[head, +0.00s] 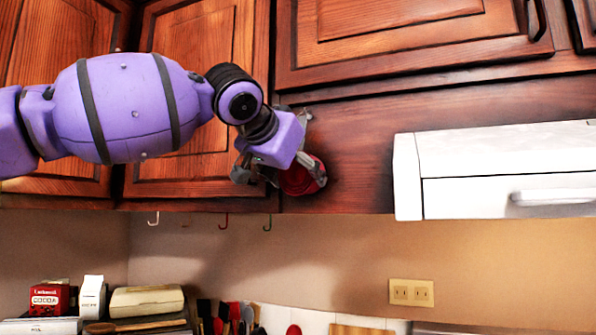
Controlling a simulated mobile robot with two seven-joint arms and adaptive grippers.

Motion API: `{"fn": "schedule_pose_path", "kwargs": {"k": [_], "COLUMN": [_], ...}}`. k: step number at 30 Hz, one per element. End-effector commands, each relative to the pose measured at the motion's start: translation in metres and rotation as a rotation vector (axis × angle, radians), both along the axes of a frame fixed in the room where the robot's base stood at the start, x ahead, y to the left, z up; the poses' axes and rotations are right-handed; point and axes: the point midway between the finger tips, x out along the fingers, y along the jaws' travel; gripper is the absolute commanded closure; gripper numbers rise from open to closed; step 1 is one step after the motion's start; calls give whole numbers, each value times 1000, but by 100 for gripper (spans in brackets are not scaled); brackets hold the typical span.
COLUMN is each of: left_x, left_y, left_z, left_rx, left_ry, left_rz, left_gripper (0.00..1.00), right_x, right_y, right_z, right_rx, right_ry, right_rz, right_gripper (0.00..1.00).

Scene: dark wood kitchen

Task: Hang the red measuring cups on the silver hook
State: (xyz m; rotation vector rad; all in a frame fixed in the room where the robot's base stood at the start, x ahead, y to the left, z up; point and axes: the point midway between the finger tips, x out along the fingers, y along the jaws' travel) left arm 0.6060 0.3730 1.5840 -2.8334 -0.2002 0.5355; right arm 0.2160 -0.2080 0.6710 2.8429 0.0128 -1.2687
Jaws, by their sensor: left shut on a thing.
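My left gripper (277,175) is in front of the cabinet panel, shut on the red measuring cups (297,179). The cups are partly hidden by its fingers. The silver hook (153,218) hangs under the cabinet's lower edge, below and to the left of the gripper. It is empty, and the cups are apart from it. My right gripper is not in view.
A red hook (223,220) and a green hook (267,223) hang under the same edge. A white range hood (500,172) juts out at the right. Below are a cocoa box (49,299), utensils (235,316) and a wall outlet (411,292).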

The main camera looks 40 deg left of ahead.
Motion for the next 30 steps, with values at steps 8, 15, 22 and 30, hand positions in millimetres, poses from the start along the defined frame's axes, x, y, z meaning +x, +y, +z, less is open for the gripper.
{"fn": "schedule_pose_path", "kwargs": {"k": [8, 15, 22, 30], "left_x": [0, 0, 0, -13], "left_y": [0, 0, 0, -3], "left_z": [0, 0, 0, 6], "left_rx": [0, 0, 0, -2], "left_ry": [-1, -1, 0, -3], "left_rz": [0, 0, 0, -2], "left_gripper": [64, 13, 13, 13], "right_x": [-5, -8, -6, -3], "right_y": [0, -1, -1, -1], "right_z": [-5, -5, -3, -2], "right_rx": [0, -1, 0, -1], "right_ry": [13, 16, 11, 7], "right_rz": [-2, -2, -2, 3], "right_gripper": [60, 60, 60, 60]}}
